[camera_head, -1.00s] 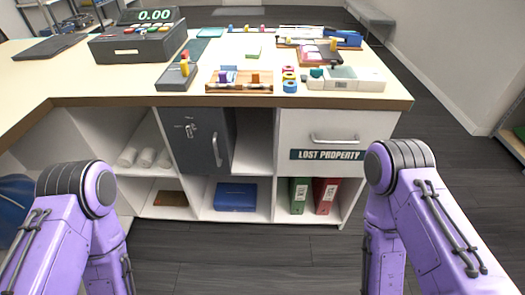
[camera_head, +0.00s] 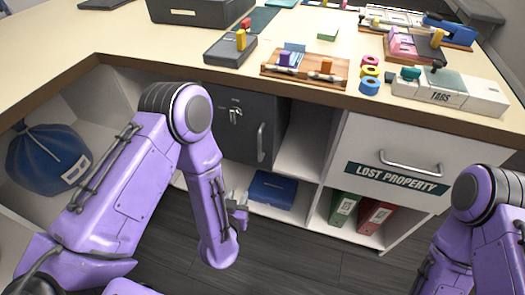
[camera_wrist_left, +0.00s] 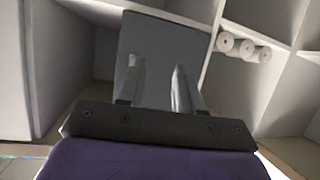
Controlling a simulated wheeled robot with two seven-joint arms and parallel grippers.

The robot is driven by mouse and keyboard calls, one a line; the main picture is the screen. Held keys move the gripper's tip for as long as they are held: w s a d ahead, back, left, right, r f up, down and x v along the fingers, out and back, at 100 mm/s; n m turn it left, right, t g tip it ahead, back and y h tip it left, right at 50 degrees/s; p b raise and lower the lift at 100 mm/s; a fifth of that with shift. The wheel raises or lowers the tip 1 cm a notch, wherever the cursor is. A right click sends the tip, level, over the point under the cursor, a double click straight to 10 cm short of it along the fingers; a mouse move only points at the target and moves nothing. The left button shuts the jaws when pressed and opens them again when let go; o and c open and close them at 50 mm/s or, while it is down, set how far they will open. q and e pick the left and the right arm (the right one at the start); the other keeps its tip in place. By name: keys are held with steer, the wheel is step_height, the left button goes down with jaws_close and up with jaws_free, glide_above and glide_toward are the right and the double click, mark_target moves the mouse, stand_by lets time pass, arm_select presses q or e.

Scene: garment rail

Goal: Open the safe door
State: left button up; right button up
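The dark grey safe (camera_head: 247,125) sits in a compartment of the counter. Its door has a lock with keys (camera_head: 235,114) and an upright bar handle (camera_head: 261,142) near the right edge. The door looks closed. My left gripper (camera_head: 240,205) is low in front of the counter, below the handle and apart from it. In the left wrist view its two fingers (camera_wrist_left: 158,85) are spread with a gap and nothing held. A plain grey panel (camera_wrist_left: 165,45), likely the safe door, is behind them. My right arm is at the lower right; its gripper is out of view.
A white drawer (camera_head: 390,155) marked LOST PROPERTY is right of the safe. Below are a blue box (camera_head: 272,190) and green (camera_head: 343,208) and red (camera_head: 374,216) binders. A blue bag (camera_head: 47,157) is at left. Small items cover the countertop (camera_head: 100,45). White rolls (camera_wrist_left: 243,48) show in the wrist view.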

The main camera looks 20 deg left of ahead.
mark_target(260, 149)
arm_select(q)
steer(key=w+d+r+t+y+b, duration=0.1)
steer(key=w+d+r+t, duration=0.3)
steer(key=w+r, duration=0.25)
steer(key=w, duration=0.3)
steer(key=w+a, duration=0.1)
steer(key=w, duration=0.5)
steer(key=shift+w+a+r, duration=0.1)
steer(key=shift+a+r, duration=0.05)
steer(key=shift+a, duration=0.2)
jaws_close()
